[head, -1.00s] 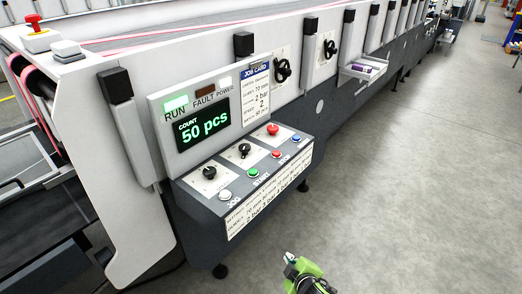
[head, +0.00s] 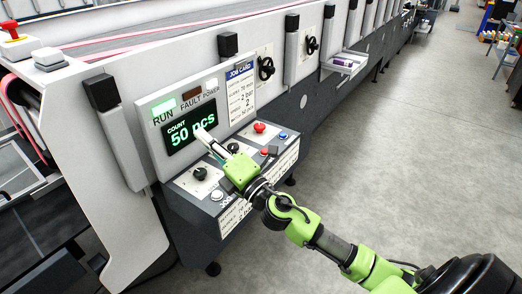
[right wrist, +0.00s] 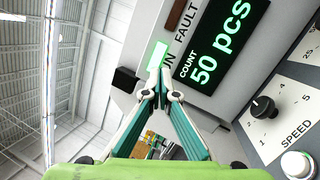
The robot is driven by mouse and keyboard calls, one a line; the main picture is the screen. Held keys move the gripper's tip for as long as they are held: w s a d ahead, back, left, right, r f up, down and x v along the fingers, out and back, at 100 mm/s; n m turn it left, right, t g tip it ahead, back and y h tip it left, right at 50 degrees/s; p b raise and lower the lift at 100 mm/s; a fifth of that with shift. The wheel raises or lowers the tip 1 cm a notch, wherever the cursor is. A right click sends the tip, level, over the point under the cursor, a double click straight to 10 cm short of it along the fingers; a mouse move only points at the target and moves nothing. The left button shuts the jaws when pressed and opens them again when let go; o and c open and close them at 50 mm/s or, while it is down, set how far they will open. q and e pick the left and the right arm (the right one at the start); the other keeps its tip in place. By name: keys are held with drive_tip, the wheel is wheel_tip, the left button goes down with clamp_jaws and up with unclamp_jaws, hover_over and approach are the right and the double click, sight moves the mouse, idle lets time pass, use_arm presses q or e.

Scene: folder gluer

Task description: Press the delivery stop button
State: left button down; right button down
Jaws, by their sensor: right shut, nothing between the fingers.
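In the head view, a red mushroom button with a yellow collar (head: 12,30) sits on a white box on the machine's left end, at the upper left edge. My right gripper (head: 203,136) is shut and empty, in front of the count display, above the panel. In the right wrist view, its fingertips (right wrist: 165,82) meet below the lit RUN lamp. My left gripper is out of view.
The count display (head: 190,128) reads 50 pcs. A black knob (head: 200,174), a white button (head: 217,195) and a blue button (head: 283,135) are on the panel. A pale-topped box (head: 50,58) stands beside the left mushroom button. The floor at right is open.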

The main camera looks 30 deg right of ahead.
drive_tip(key=w+a+r+n+g+y, duration=0.25)
drive_tip(key=a+n+y, duration=0.2)
drive_tip(key=n, duration=0.45)
drive_tip(key=n+g+h, duration=0.9)
drive_tip(key=n+h, duration=0.1)
drive_tip(key=n, duration=0.3)
hover_over(265, 151)
wheel_tip(265, 151, down, 8)
drive_tip(key=shift+s+d+r+y, duration=0.1)
drive_tip(key=shift+s+r+y, duration=0.05)
drive_tip(key=shift+r+y, duration=0.1)
drive_tip(key=shift+f, duration=0.2)
wheel_tip(265, 151, down, 7)
drive_tip(key=b, duration=0.4)
drive_tip(key=shift+f, duration=0.1)
drive_tip(key=shift+f+m+b, duration=0.3)
drive_tip(key=shift+f+b, duration=0.4)
